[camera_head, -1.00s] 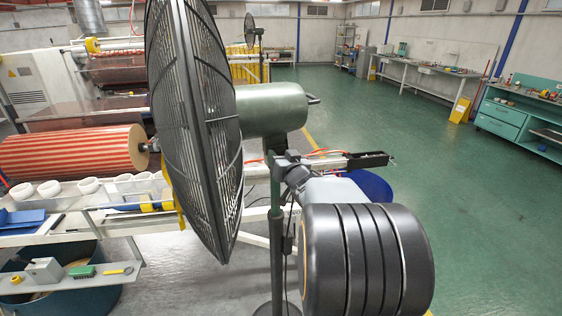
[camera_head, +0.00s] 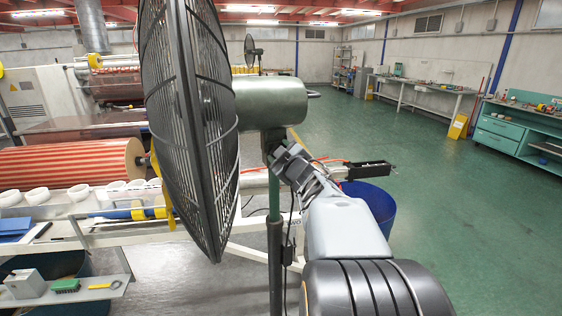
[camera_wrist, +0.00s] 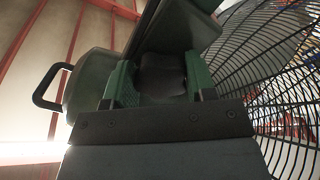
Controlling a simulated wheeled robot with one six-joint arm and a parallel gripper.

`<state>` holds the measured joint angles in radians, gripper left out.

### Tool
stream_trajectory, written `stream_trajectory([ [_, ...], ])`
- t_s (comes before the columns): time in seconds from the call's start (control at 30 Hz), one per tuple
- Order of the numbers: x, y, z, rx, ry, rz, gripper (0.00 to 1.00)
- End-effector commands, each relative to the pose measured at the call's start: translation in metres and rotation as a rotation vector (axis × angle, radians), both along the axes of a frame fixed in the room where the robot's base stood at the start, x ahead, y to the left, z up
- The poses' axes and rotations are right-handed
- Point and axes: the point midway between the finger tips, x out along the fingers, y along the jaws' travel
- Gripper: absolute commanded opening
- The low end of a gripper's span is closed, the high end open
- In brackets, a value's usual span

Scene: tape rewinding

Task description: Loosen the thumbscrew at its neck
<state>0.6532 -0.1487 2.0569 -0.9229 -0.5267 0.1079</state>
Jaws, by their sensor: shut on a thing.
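The large pedestal fan has a dark wire cage (camera_head: 190,120) facing left and a green motor housing (camera_head: 272,103) behind it, on a green pole (camera_head: 274,195). My gripper (camera_head: 277,150) is at the neck, just under the housing. In the wrist view my gripper (camera_wrist: 160,85) is shut on a dark rounded knob (camera_wrist: 162,75), which I take for the thumbscrew. The green fan body and its handle (camera_wrist: 50,88) show to the left, the cage (camera_wrist: 275,75) to the right. In the head view the thumbscrew is hidden by my gripper.
A striped roll (camera_head: 70,160) and a shelf with white rings (camera_head: 75,193) lie left behind the cage. A blue bin (camera_head: 370,200) stands right behind my arm. The green floor at right is open, with a teal workbench (camera_head: 515,125) beyond.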

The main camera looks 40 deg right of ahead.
Motion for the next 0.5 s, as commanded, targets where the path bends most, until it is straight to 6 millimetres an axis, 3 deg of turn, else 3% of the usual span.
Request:
stream_trajectory([
  [0.5, -0.0002, -0.0010, -0.0002, -0.374, 0.092, 0.000, 0.27],
])
